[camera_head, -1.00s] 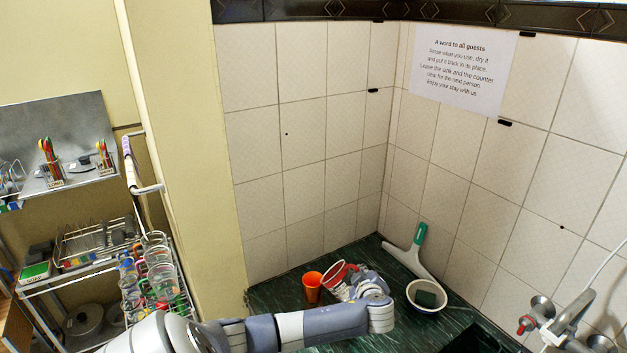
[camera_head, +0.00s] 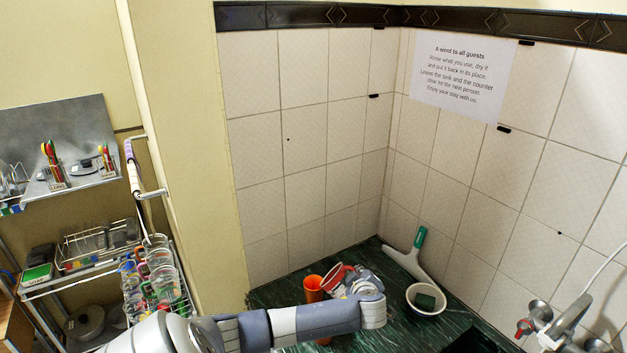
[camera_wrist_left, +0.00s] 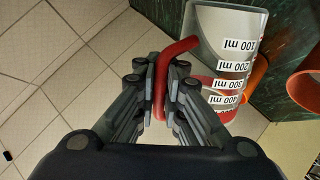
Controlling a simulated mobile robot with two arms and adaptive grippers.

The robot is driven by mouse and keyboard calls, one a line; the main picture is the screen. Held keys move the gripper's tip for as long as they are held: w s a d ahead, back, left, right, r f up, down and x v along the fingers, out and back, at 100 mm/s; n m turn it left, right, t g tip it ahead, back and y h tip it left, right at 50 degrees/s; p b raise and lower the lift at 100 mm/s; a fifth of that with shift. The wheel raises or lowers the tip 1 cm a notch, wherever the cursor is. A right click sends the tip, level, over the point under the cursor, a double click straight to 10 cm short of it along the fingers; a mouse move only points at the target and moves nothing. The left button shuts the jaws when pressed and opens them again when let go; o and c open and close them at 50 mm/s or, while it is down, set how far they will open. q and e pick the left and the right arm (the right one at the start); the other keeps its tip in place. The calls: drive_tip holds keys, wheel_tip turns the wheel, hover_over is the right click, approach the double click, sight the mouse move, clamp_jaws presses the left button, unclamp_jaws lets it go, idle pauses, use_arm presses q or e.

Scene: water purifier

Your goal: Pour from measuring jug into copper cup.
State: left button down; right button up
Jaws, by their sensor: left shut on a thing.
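The measuring jug (camera_head: 337,279) has a red rim and stands just right of an orange, copper-like cup (camera_head: 313,289) on the counter. In the left wrist view the clear jug (camera_wrist_left: 222,35) shows its millilitre marks and red handle. My left gripper (camera_wrist_left: 162,85) is shut on that handle. The jug looks tilted, its rim towards the cup; I see no stream of liquid. An open orange cup (camera_wrist_left: 304,82) shows at the wrist view's right edge, with another orange surface partly hidden behind the jug. A bit of orange also shows below my left arm. My right gripper is out of view.
A squeegee with a green handle (camera_head: 420,237) leans on the tiled wall behind. A tap (camera_head: 560,325) is at lower right. A rack (camera_head: 150,295) of glasses stands left.

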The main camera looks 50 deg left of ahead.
use_arm(q)
drive_tip(key=shift+w+r, duration=0.15)
drive_tip(key=shift+w, duration=0.05)
drive_tip(key=shift+a+r, duration=0.1)
drive_tip(key=shift+s+a+r, duration=0.15)
drive_tip(key=shift+s+r, duration=0.05)
drive_tip(key=shift+s, duration=0.1)
drive_tip(key=shift+w+p, duration=0.1)
drive_tip(key=shift+p, duration=0.2)
drive_tip(key=shift+w+h, duration=0.15)
drive_tip(key=shift+h, duration=0.15)
drive_tip(key=shift+r, duration=0.1)
drive_tip(key=shift+s+a+r+n, duration=0.2)
drive_tip(key=shift+s+n, duration=0.1)
drive_tip(key=shift+s, duration=0.05)
drive_tip(key=shift+p, duration=0.3)
drive_tip(key=shift+w+a+r, duration=0.15)
drive_tip(key=shift+w, duration=0.05)
